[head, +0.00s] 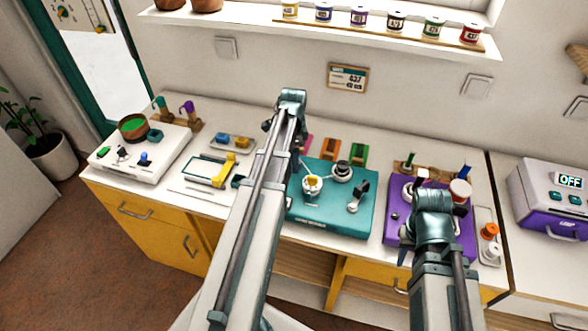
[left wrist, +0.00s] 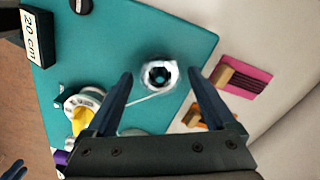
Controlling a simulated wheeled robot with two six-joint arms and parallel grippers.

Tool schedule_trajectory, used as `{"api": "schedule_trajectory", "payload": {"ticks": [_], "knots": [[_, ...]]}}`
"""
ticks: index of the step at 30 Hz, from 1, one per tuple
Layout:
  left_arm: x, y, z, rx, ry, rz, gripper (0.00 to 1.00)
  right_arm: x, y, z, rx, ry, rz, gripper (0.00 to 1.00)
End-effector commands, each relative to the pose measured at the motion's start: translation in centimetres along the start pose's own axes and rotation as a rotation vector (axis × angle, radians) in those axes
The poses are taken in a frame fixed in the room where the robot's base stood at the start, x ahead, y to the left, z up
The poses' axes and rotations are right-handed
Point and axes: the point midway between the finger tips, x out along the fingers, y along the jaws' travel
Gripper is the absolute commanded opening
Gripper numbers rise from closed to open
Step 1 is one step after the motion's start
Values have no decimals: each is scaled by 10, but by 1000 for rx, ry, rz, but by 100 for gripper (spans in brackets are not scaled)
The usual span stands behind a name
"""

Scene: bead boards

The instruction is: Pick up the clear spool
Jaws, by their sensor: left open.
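A pale, clear-looking spool (left wrist: 146,74) with a dark centre stands on the teal board (left wrist: 200,35) in the left wrist view. My left gripper (left wrist: 160,74) is open, with its fingertips on either side of the spool in that picture and nothing held. I cannot tell how high the fingers are above the board. In the head view the spool is hidden behind my left arm; part of the teal board (head: 338,222) shows to the right. My right gripper (head: 405,250) hangs over the purple board, and its fingers are mostly hidden by its own arm.
A yellow-and-white dial piece (left wrist: 82,104) stands close to the spool, with a thin pale line between. A black "20 cm" block (left wrist: 38,38) is at the board's edge. Pink (left wrist: 245,78) and orange holders lie behind the board. The purple board (head: 393,232) is at right.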

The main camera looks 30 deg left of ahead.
Motion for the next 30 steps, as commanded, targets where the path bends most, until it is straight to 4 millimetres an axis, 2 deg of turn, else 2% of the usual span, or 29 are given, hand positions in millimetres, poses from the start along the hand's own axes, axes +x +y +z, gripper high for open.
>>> {"api": "schedule_trajectory", "payload": {"ticks": [1, 9, 23, 24, 30], "knots": [[8, 0, 0, 0, 0, 0, 89, 8, -1, 0, 0, 0, 0, 32], [7, 0, 0, 0, 0, 0, 89, 7, -1, 0, 0, 0, 0, 32], [7, 0, 0, 0, 0, 0, 6, 7, -1, 0, 0, 0, 0, 32], [7, 0, 0, 0, 0, 0, 2, 7, -1, 0, 0, 0, 0, 32], [6, 0, 0, 0, 0, 0, 2, 6, -1, 0, 0, 0, 0, 32]]}}
